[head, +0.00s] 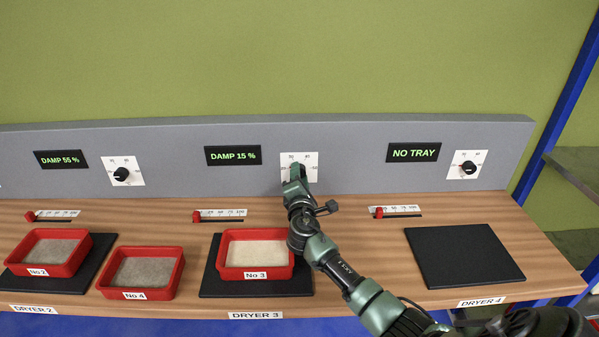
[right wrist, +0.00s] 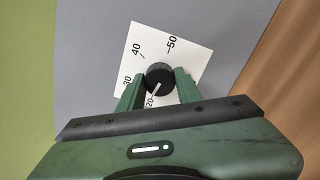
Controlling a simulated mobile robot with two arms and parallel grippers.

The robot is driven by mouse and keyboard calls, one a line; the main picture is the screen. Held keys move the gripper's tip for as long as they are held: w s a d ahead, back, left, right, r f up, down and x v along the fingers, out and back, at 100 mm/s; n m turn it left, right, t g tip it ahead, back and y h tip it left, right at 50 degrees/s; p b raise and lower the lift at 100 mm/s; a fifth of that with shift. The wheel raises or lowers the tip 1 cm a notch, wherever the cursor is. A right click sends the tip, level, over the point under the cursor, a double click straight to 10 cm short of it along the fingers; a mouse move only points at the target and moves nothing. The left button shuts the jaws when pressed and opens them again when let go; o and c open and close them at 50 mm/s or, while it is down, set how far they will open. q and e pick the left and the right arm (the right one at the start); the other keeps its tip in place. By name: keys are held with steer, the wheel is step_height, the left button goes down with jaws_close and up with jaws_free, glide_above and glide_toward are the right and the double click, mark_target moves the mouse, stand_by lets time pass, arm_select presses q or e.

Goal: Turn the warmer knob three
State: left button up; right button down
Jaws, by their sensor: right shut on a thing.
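The black warmer knob (right wrist: 159,76) of dryer 3 sits on a white dial plate (right wrist: 178,52) marked 20 to 50. Its white pointer line is turned toward the 20 mark. My right gripper (right wrist: 160,86) is shut on the knob, one green finger on each side. In the head view the right gripper (head: 297,172) reaches the dial plate (head: 312,160) on the grey panel and hides the knob. The display (head: 233,156) beside it reads DAMP 15 %. My left gripper is not in view.
The red tray No 3 (head: 256,274) sits on a black plate (head: 207,284) below, close to my right arm. Red trays No 4 (head: 148,294) and No 2 (head: 45,270) stand to the left. Dryer 4's black plate (head: 465,257) is bare. A slider (head: 379,212) lies right of my arm.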

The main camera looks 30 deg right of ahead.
steer(key=shift+f+n+p, duration=0.15)
steer(key=shift+n+p, duration=0.3)
steer(key=shift+n, duration=0.65)
steer(key=shift+f, duration=0.1)
steer(key=c, duration=1)
jaws_free()
steer(key=shift+o, duration=0.2)
steer(key=v, duration=0.8)
steer(key=shift+b, duration=0.3)
